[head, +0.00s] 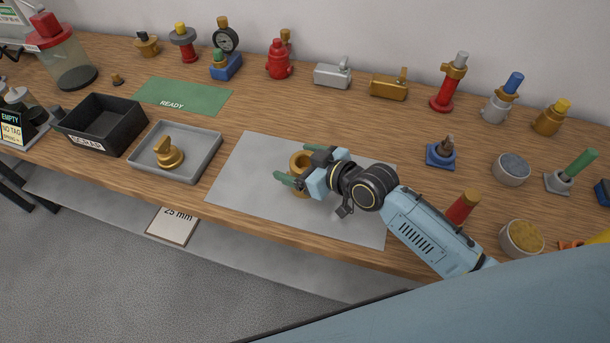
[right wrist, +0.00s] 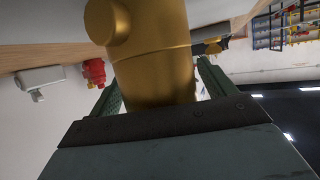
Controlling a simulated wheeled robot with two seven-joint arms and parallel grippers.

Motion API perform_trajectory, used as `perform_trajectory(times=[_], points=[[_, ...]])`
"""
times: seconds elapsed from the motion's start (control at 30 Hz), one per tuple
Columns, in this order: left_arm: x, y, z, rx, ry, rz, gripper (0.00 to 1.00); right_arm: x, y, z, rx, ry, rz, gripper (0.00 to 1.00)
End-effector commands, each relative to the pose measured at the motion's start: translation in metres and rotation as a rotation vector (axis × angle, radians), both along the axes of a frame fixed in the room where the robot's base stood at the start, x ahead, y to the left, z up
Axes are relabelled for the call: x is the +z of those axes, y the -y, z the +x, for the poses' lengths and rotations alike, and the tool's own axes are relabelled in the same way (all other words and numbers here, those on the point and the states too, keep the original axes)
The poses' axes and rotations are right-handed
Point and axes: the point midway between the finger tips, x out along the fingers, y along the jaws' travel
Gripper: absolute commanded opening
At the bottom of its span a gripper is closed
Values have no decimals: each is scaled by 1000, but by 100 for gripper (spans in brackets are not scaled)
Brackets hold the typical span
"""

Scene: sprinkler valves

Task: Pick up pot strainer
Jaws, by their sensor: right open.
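A brass fitting (head: 298,160), which looks like the pot strainer, stands on the grey mat (head: 245,170). My right gripper (head: 299,164) is open, with its green fingers on either side of the fitting. In the right wrist view the fitting (right wrist: 155,60) is a thick brass cylinder with a round side boss, standing between the two fingers (right wrist: 158,85). Whether the fingers touch it cannot be told. Part of it is hidden behind the gripper in the head view. My left gripper is not in view.
A grey tray (head: 205,160) left of the mat holds a brass part (head: 168,152). A black scrap box (head: 100,122) and a green READY mat (head: 185,96) lie beyond. Several valves line the back. A red cylinder (head: 462,206) and bowls (head: 521,240) stand by my right arm.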

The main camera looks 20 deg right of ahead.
Motion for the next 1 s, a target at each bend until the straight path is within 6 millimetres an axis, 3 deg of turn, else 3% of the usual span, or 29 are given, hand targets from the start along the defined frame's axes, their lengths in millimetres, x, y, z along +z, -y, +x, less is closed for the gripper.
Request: perform_trajectory(times=[0.13, 0.63, 0.87, 1.0], points=[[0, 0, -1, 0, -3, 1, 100, 0, 0, 0, 0, 0, 0, 81], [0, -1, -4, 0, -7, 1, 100, 0, 0, -1, 0, 0, 0, 16], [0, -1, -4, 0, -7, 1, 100, 3, 0, 0, -1, 6, 2, 14], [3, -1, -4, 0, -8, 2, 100, 15, 0, 1, 0, 8, 2, 14]])
